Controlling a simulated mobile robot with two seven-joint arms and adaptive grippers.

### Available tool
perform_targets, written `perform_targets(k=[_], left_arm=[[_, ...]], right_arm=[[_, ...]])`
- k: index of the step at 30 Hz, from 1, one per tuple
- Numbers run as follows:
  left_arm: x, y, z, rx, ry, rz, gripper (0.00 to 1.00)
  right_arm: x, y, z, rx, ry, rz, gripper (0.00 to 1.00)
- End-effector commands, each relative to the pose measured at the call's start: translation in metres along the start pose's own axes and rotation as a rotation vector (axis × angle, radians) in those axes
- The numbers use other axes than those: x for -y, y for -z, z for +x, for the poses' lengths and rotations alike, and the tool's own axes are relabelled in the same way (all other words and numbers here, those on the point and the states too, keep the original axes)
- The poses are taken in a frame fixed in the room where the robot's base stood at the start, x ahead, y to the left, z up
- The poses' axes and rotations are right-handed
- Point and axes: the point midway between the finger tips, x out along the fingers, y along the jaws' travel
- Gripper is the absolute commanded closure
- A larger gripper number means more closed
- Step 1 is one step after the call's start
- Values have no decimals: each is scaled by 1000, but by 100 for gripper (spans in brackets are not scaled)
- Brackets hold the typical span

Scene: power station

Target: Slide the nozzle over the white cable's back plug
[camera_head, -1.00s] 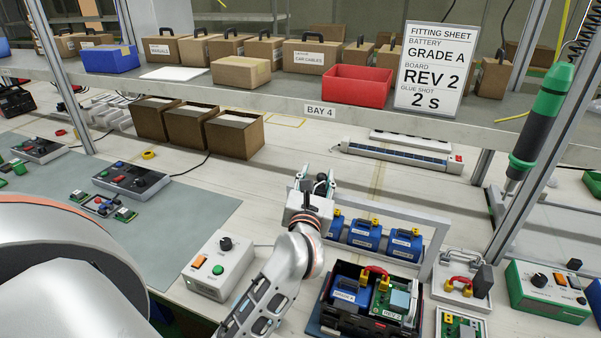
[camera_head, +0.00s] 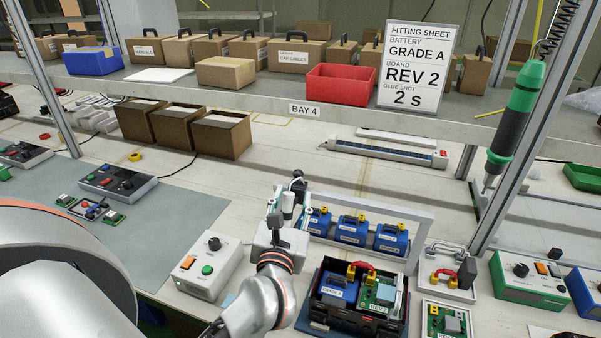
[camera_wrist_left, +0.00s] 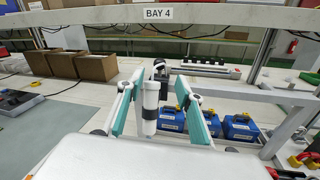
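My left gripper (camera_head: 287,212) is raised over the bench, left of the blue battery rack. Its teal-padded fingers are apart. A black open case (camera_head: 350,318) holds a blue battery, a REV 2 board (camera_head: 378,296) and a red cable with yellow plugs (camera_head: 362,267). A pale cable (camera_head: 440,248) seems to arch over a fixture; its back plug is unclear. My right gripper is not in view.
Blue batteries (camera_head: 351,231) stand in a white-framed rack beside my gripper. A white control box (camera_head: 208,268) is left of my forearm. A shelf edge (camera_head: 250,98) and metal post cross above. A green-black tool (camera_head: 514,120) hangs at right. Bench behind is fairly clear.

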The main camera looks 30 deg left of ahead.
Motion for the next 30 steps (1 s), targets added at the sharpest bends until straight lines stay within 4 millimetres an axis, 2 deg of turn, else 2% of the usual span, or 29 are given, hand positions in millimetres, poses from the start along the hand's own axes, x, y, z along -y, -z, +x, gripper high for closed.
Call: perform_targets(k=[1,4,10,24,30], left_arm=[[-1,-1,-10,-1,2,-1,64],[-2,-2,-19,0,-1,-8,64],[-2,-2,-8,2,-1,-8,64],[-3,-3,75,1,-2,-9,64],[-2,-2,96,1,-1,-8,64]], right_arm=[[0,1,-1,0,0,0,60],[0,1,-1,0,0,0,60],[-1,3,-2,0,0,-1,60],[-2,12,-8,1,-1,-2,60],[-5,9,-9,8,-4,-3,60]])
